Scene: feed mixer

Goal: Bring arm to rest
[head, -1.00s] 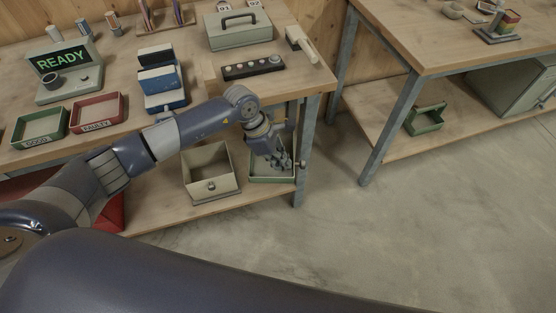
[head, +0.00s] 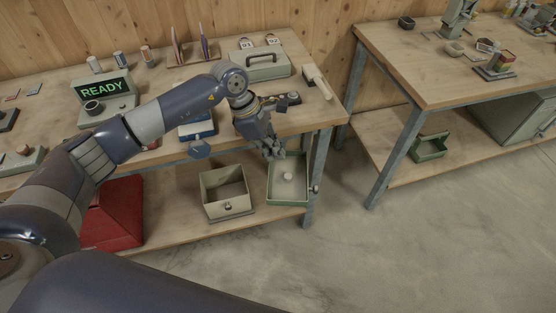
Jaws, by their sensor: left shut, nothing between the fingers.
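My left arm comes in from the left and reaches over the front edge of the near workbench. My left gripper (head: 274,152) is shut and empty, pointing down above the green tray (head: 273,200) on the lower shelf. A small pale round object (head: 287,177) lies in that tray, apart from the fingers. My right gripper is not in view.
A beige open box (head: 228,208) stands left of the green tray, and a red case (head: 117,213) is further left. The near workbench (head: 62,88) carries a READY display (head: 104,90) and a grey-green toolbox (head: 262,66). Clear floor (head: 400,250) lies to the right.

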